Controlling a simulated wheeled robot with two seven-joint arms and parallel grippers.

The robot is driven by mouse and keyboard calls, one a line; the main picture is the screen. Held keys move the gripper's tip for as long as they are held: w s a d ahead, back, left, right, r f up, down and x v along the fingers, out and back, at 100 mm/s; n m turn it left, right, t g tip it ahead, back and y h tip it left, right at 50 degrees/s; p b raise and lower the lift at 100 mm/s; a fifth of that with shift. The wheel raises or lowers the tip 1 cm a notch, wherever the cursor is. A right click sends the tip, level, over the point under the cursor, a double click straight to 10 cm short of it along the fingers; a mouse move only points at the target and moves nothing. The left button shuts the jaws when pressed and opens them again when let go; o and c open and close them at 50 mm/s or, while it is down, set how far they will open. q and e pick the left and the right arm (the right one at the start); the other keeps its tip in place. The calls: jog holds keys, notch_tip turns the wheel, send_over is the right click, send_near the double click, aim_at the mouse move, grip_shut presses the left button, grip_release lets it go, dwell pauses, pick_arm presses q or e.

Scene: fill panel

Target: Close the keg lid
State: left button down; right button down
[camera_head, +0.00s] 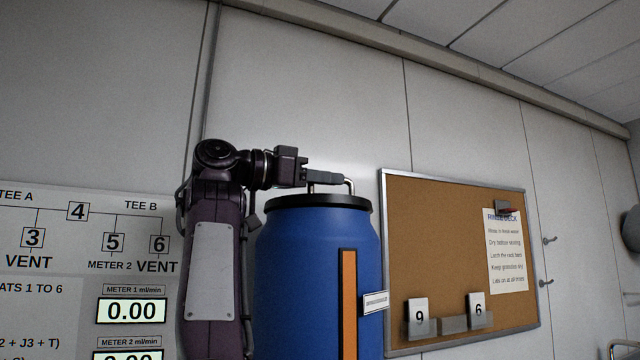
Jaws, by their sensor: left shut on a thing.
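The blue keg (300,285) stands upright in the middle of the head view, with an orange strip down its front. Its black lid (318,202) sits level across the top of the keg, and I see no gap under it from here. A pale metal handle (350,184) rises from the lid. My left gripper (340,179) reaches in from the left just above the lid, and its fingers are shut on the handle. My right gripper is not in view.
A cork board (440,240) with a rinse deck note (506,250) hangs on the wall to the right. Number cards 9 (419,317) and 6 (477,310) are at its lower edge. A meter panel (50,270) is at the left.

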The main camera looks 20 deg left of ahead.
pick_arm(q)
jog(key=shift+w+d+f+m, duration=0.1)
jog(key=shift+d+f+m, duration=0.2)
jog(key=shift+f, duration=0.15)
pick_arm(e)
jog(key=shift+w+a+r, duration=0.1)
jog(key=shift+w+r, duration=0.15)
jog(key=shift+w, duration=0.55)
